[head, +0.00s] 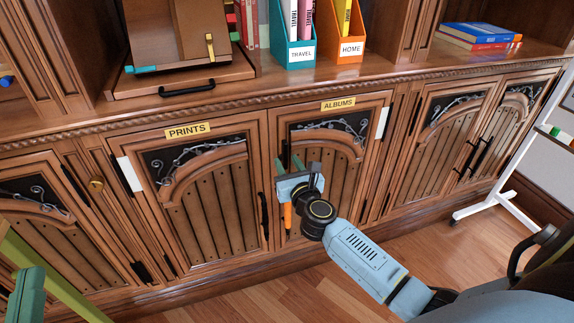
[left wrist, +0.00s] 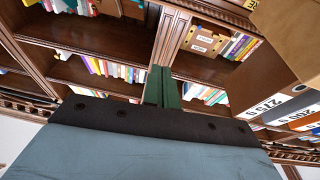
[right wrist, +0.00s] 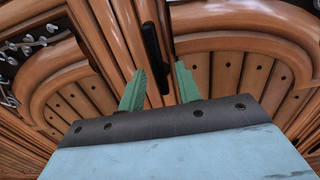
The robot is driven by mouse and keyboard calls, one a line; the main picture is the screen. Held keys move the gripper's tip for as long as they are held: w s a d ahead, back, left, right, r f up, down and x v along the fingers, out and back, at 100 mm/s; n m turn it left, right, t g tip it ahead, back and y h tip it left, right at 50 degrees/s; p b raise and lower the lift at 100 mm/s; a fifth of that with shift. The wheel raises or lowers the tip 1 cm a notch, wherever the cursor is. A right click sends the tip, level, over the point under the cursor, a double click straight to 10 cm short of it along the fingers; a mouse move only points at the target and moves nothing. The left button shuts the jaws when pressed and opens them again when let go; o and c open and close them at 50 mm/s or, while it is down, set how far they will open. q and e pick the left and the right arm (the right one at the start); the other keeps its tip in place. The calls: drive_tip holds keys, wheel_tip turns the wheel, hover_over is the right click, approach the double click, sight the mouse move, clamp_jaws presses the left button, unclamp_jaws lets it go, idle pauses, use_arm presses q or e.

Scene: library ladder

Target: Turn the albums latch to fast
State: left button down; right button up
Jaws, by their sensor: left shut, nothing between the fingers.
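The albums door (head: 345,165) has a yellow ALBUMS label (head: 338,104) above it. My right gripper (head: 290,160) is in front of the door's left side, with its green fingers apart and empty. An orange upright strip (head: 287,217) shows just below that gripper; I cannot tell whether it is the latch. In the right wrist view, a black upright bar (right wrist: 152,48) stands beyond and between the open fingers (right wrist: 160,88). The latch itself is not clearly seen. My left gripper (head: 28,285) is at the lower left, pointing up; its fingers (left wrist: 162,86) are together and empty.
The prints door (head: 215,200) with a black handle (head: 264,214) is to the left. A shelf above holds a teal TRAVEL file (head: 292,45) and an orange HOME file (head: 343,45). A white stand (head: 510,195) is at the right. Wood floor (head: 260,300) is clear in front.

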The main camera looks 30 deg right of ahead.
use_arm(q)
drive_tip(key=shift+s+r+t, duration=0.15)
drive_tip(key=shift+r+t, duration=0.25)
drive_tip(key=shift+r, duration=0.15)
use_arm(e)
drive_tip(key=shift+w+d, duration=0.1)
drive_tip(key=shift+w, duration=0.35)
clamp_jaws()
